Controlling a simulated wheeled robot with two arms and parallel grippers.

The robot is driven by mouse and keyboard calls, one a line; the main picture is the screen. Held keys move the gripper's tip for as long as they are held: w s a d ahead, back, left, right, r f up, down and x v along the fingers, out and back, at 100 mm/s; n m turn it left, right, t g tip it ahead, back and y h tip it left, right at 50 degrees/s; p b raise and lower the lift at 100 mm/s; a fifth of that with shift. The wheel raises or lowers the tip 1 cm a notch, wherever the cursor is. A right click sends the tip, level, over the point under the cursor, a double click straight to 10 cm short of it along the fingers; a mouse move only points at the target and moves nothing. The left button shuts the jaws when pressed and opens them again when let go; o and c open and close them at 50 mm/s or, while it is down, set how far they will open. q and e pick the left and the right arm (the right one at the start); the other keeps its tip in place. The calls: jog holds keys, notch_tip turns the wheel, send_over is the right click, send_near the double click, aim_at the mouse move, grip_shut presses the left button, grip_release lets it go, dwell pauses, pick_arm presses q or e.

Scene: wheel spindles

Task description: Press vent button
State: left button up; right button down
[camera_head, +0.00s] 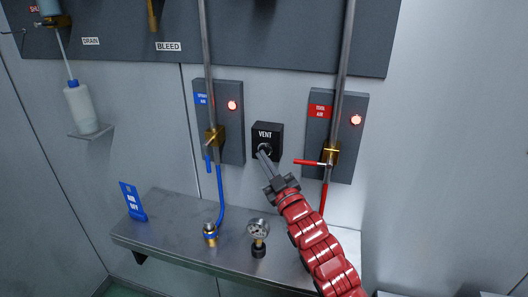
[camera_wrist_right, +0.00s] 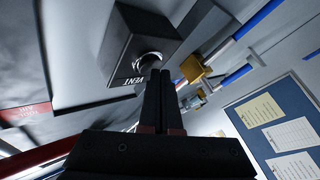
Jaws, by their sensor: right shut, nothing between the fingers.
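The vent box (camera_head: 267,134) is a small black box labelled VENT on the wall, between the two grey air panels. Its round button (camera_head: 265,149) is partly hidden behind my fingertips. In the right wrist view the box (camera_wrist_right: 143,40) is at the upper middle, with the button (camera_wrist_right: 150,61) on its face. My right gripper (camera_head: 264,156) is shut and empty, its fingertips at the button; it also shows in the right wrist view (camera_wrist_right: 157,74). The tips seem to touch the button, but I cannot tell how far it is pressed. My left gripper is not in view.
A blue-handled valve (camera_head: 214,138) is left of the box and a red-handled valve (camera_head: 331,153) is right of it, close to my arm. Below, a metal shelf (camera_head: 170,222) holds a gauge (camera_head: 259,231) and a brass fitting (camera_head: 210,233).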

jog(key=shift+w, duration=0.15)
dwell(0.5)
jog(key=shift+s+a+b, duration=0.15)
jog(key=shift+s+b, duration=0.4)
jog(key=shift+s, duration=0.15)
jog(key=shift+s+f, duration=0.1)
jog(key=s, duration=0.1)
jog(key=s+a+b, duration=0.1)
jog(key=s, duration=0.1)
jog(key=s+b, duration=0.1)
jog(key=shift+s+a, duration=0.25)
jog(key=shift+s, duration=0.05)
dwell(0.4)
